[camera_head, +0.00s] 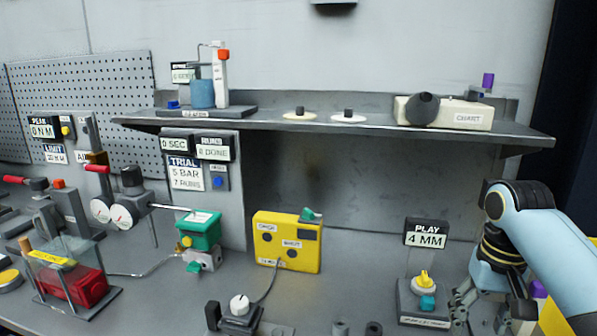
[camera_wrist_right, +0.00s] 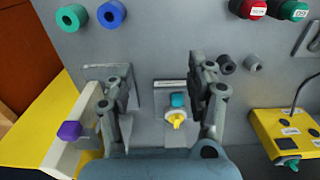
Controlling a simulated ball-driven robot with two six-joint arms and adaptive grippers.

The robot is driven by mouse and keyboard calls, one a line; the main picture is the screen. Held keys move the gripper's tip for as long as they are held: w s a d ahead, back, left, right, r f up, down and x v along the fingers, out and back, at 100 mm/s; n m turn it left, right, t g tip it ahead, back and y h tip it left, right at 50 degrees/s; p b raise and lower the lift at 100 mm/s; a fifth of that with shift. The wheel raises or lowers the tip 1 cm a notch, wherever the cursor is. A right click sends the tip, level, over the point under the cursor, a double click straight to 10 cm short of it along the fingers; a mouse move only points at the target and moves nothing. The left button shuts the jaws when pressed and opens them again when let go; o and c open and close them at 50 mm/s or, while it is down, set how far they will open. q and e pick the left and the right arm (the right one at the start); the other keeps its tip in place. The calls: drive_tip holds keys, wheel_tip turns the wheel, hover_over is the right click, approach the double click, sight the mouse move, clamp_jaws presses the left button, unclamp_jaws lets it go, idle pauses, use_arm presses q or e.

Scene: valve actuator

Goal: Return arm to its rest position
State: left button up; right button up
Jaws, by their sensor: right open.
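My right arm, light blue with dark joints, comes in from the right edge of the head view. My right gripper (camera_head: 482,312) points down over the bench at the lower right, just right of the small station with a yellow knob (camera_head: 424,280) and a teal part (camera_head: 427,303). In the right wrist view, my right gripper (camera_wrist_right: 161,75) has its two fingers spread wide. The yellow knob (camera_wrist_right: 177,121) and teal part (camera_wrist_right: 178,100) show between them, and I see nothing held. Part of the gripper is cut off by the head view's bottom edge. My left gripper is not in view.
A "PLAY 4 MM" display (camera_head: 426,234) stands behind the knob station. A yellow box (camera_head: 287,241) stands left of it. A shelf (camera_head: 400,127) runs above the bench. In the wrist view, a purple-knobbed piece (camera_wrist_right: 70,131) lies left of the fingers.

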drive_tip(key=s+a+f+n+t, duration=0.2)
drive_tip(key=s, duration=1.2)
drive_tip(key=s+a+r+n+t, duration=0.15)
drive_tip(key=s+r, duration=0.35)
drive_tip(key=s, duration=0.6)
drive_tip(key=s+d+f+g+h+b, duration=0.2)
drive_tip(key=f+b, duration=1.2)
drive_tip(key=f, duration=2.8)
use_arm(q)
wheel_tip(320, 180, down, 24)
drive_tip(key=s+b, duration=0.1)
drive_tip(key=b, duration=0.8)
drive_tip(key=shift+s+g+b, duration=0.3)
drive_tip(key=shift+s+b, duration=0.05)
use_arm(e)
drive_tip(key=s+d+f, duration=0.1)
drive_tip(key=s+f, duration=0.8)
drive_tip(key=f, duration=0.3)
drive_tip(key=s+d+f+y, duration=0.1)
drive_tip(key=s+f, duration=0.8)
drive_tip(key=f, duration=0.3)
drive_tip(key=shift+g, duration=0.35)
